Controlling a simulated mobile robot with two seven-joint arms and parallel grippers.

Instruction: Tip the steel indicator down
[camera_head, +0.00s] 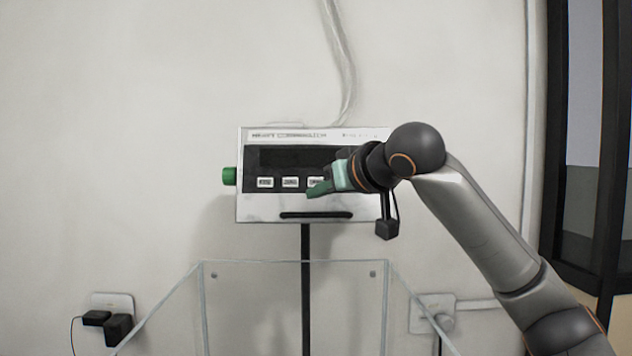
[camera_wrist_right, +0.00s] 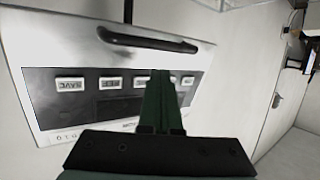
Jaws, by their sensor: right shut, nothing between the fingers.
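The steel indicator (camera_head: 262,207) is a box with a black front panel, a dark display and a row of white buttons. It stands on a black post in front of the wall, with a green knob (camera_head: 229,176) on its left side and a black handle (camera_head: 316,215) along its lower front. My right gripper (camera_head: 312,192) is shut and empty in front of the button row, hiding the panel's right part. In the right wrist view the indicator (camera_wrist_right: 60,110) shows upside down behind the green fingers (camera_wrist_right: 160,85); I cannot tell whether they touch it. My left gripper is not in view.
A clear-walled open box (camera_head: 203,300) stands below the indicator, around the black post (camera_head: 306,242). Wall sockets with black plugs (camera_head: 118,328) are at the lower left, another (camera_head: 432,312) at the lower right. A dark-framed door or window (camera_head: 582,120) is at the right.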

